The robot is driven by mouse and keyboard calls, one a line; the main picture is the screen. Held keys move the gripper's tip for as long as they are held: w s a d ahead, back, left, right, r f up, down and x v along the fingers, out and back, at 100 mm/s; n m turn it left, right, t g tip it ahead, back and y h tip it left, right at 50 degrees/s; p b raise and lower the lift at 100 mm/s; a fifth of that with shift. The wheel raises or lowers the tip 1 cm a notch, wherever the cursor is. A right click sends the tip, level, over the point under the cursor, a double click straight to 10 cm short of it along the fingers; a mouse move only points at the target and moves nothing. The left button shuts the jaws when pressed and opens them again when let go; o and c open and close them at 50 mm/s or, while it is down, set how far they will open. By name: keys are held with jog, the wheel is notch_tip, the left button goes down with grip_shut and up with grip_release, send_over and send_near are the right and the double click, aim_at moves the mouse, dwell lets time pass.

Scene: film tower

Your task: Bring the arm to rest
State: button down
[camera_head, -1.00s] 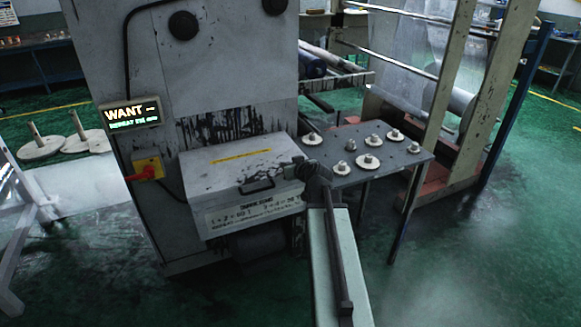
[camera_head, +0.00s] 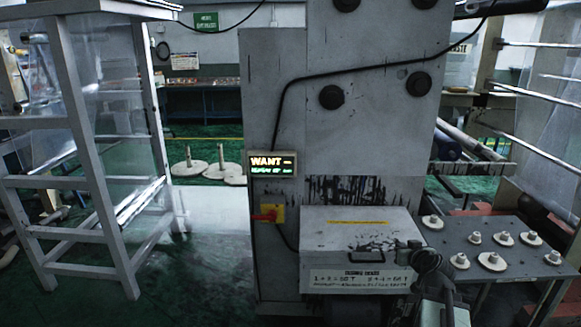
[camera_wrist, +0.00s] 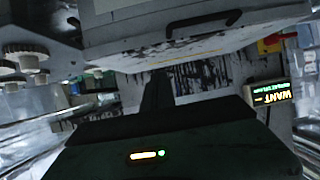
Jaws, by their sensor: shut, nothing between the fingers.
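My arm shows at the lower right of the head view, with its dark end (camera_head: 425,262) in front of the right side of the grey box. The finger tips cannot be made out there. In the wrist view my gripper (camera_wrist: 157,88) appears as dark fingers close together, with nothing between them. Its dark body, with a small lit bar, fills the bottom of that view. The grey lidded box (camera_head: 345,235) has a yellow strip and a black handle, and its lid is down. It shows upside down at the top of the wrist view (camera_wrist: 190,35).
A grey table (camera_head: 490,235) with several white flanged discs stands to the right. A lit sign reading WANT (camera_head: 273,164) and a red-yellow switch (camera_head: 269,213) are on the machine (camera_head: 375,120). A white frame (camera_head: 75,200) stands left. Green floor (camera_head: 205,270) between is open.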

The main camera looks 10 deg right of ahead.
jog(key=w+a+r+n+g+y+p, duration=0.1)
jog(key=w+a+n+y+p, duration=0.1)
jog(key=a, duration=0.9)
jog(key=w+a+r+n+g+y+p, duration=0.1)
jog(key=w+a+n+y+p, duration=0.1)
jog(key=a, duration=0.9)
jog(key=s+a+f+n+g+p, duration=0.1)
jog(key=s+a+f+g, duration=0.15)
jog(key=a, duration=0.25)
jog(key=s+a+f+n+g+p, duration=0.1)
jog(key=s+a+f+g, duration=0.15)
jog(key=a, duration=0.25)
jog(key=s+d+f+m+g+h, duration=0.1)
jog(key=s+f+m+g, duration=0.1)
jog(key=s, duration=0.5)
jog(key=s+d+f+m+g+h, duration=0.1)
jog(key=s+m+g, duration=0.1)
jog(key=s, duration=0.5)
jog(key=shift+d+f+m+g, duration=0.3)
jog(key=shift+f+g, duration=0.1)
jog(key=shift+g, duration=0.5)
